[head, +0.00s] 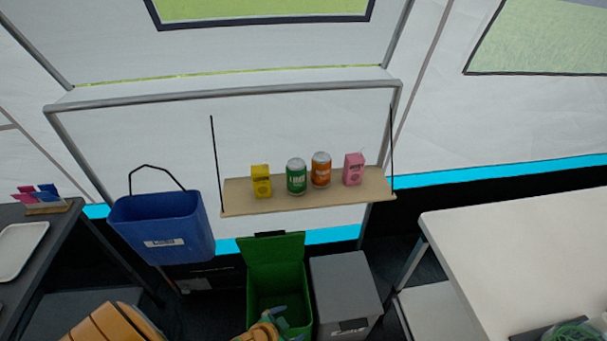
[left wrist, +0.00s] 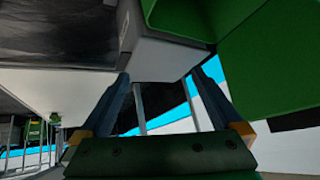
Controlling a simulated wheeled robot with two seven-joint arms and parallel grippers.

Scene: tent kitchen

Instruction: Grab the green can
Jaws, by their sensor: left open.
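The green can (head: 297,177) stands upright on a hanging wooden shelf (head: 285,207), between a yellow carton (head: 261,182) and an orange can (head: 321,170). My left gripper (head: 281,318) is low at the bottom of the head view, in front of the open green bin and well below the shelf. In the left wrist view its two fingers (left wrist: 162,82) are spread with nothing between them. The green can does not show in the left wrist view. My right gripper is not in view.
A pink carton (head: 354,169) stands at the shelf's right. Below are the open green bin (head: 262,285) and a grey bin (head: 345,285). A blue bucket (head: 165,225) hangs left of the shelf. Tables stand left (head: 48,245) and right (head: 520,235).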

